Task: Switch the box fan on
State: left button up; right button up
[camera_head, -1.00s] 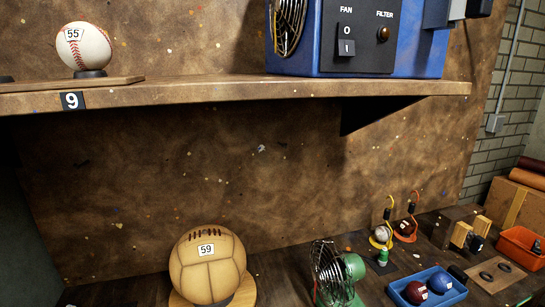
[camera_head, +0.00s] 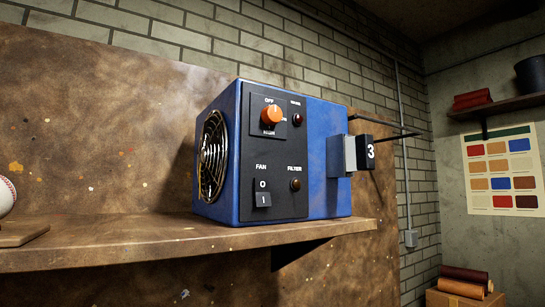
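The blue box fan (camera_head: 325,165) stands on the wooden shelf (camera_head: 150,243). Its round grille (camera_head: 212,155) is on its left face. Its black front panel (camera_head: 272,205) carries an orange knob (camera_head: 271,114) under the label OFF. Lower on the panel is a rocker switch (camera_head: 262,193) under the label FAN, marked 0 above and 1 below. A dark brown lamp (camera_head: 295,185) is labelled FILTER, and a dark red lamp (camera_head: 297,119) sits at the upper right of the panel. Neither of my grippers is in view.
A block marked 3 (camera_head: 365,152) and thin dark rods stick out from the fan's right side. A baseball (camera_head: 6,196) is at the left edge of the shelf. A colour chart (camera_head: 501,171) hangs on the right wall.

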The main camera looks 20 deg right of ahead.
aim_at(261, 194)
jog(key=k, duration=1.35)
jog(key=u, duration=0.55)
jog(key=i, duration=0.8)
jog(key=z, duration=0.15)
